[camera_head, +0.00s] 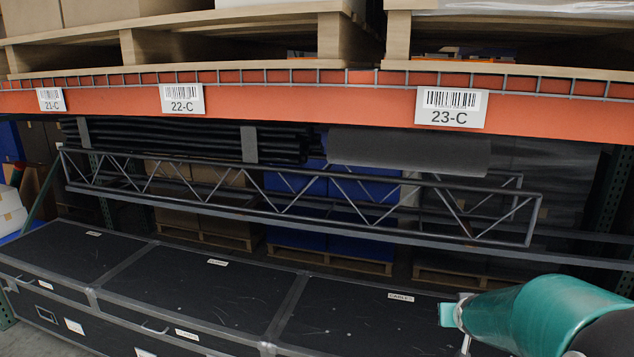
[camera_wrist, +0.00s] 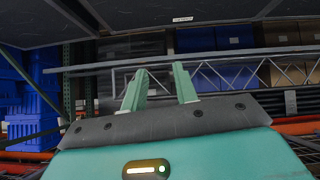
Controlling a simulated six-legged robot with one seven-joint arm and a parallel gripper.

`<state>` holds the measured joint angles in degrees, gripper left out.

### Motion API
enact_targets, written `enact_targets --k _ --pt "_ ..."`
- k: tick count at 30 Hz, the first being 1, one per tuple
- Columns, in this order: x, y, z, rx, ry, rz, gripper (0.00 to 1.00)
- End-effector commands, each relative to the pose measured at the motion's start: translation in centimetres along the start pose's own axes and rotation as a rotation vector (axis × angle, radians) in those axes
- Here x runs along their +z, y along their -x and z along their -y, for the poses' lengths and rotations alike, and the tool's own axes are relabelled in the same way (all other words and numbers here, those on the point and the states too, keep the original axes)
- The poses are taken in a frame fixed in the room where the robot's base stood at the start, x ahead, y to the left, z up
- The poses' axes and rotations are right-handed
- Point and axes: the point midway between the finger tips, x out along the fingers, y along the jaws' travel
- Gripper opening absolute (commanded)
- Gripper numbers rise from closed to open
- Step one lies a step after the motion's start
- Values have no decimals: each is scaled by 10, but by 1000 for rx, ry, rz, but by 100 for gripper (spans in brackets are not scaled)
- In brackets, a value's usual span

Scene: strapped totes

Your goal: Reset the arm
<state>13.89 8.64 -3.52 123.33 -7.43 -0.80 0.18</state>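My teal arm (camera_head: 540,310) enters the head view at the lower right, over the right end of the black cases. My gripper (camera_head: 447,314) shows there only as a small teal tip with light metal behind it. In the wrist view my gripper (camera_wrist: 159,82) has two pale green fingers standing apart with a clear gap between them. Nothing is held between them. The steel truss and rack lie beyond the fingers in that view. Most of the arm's links are out of view.
Black flight cases (camera_head: 340,318) line the lower front. An orange rack beam (camera_head: 300,103) with labels runs above. Blue totes (camera_wrist: 30,95) stand left in the wrist view.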

Motion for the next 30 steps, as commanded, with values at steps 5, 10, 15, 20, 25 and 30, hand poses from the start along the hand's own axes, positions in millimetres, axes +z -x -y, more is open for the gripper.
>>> enact_targets --k 5,10,15,20,25,30 --pt "2 74 31 -44 9 62 29" --pt "20 141 56 -90 25 131 29" --pt "49 204 75 -135 47 202 29" --pt "85 258 88 -178 76 269 29" --pt "116 294 95 -209 101 323 29" --pt "128 304 96 -218 109 344 29"
